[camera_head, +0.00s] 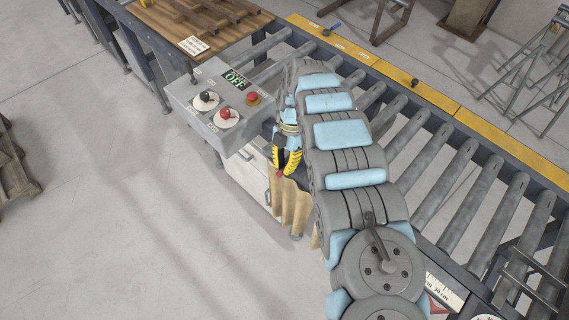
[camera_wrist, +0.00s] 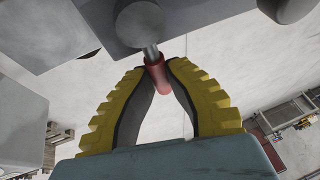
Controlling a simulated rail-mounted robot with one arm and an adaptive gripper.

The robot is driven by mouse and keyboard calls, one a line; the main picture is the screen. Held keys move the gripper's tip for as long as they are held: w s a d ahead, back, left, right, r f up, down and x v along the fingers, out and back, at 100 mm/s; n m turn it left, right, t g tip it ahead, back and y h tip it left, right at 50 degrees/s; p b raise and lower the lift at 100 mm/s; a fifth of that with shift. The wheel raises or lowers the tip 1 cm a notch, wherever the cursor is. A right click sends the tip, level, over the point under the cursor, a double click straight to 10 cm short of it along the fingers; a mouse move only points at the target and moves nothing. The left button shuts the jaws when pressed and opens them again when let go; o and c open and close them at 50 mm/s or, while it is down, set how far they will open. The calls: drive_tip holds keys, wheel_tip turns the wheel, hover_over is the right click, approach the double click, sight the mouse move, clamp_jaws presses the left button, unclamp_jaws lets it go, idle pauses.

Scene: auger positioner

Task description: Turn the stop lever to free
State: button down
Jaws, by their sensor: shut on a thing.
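The stop lever appears to be the red-gripped lever (camera_wrist: 156,74) in the wrist view. Its thin metal rod comes out of a round grey boss (camera_wrist: 139,22). My gripper (camera_wrist: 160,68) has its two yellow, ribbed fingers closed around the red grip, their tips on either side of it. In the head view my gripper (camera_head: 280,172) is beside the grey control box, low on its right side. A small red spot shows at its fingertips there. The lever's base is hidden in the head view, and I cannot read any position marks for it.
The control box (camera_head: 210,135) carries a black knob (camera_head: 206,97), a red knob (camera_head: 226,114), a round button (camera_head: 253,99) and a green OFF display (camera_head: 235,79). A roller conveyor (camera_head: 445,155) runs behind my arm. A wooden-topped table (camera_head: 180,25) stands behind the box.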

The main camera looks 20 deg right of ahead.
drive_tip(key=c, duration=1)
unclamp_jaws()
drive_tip(key=shift+s+f, duration=0.1)
drive_tip(key=shift+v, duration=3.8)
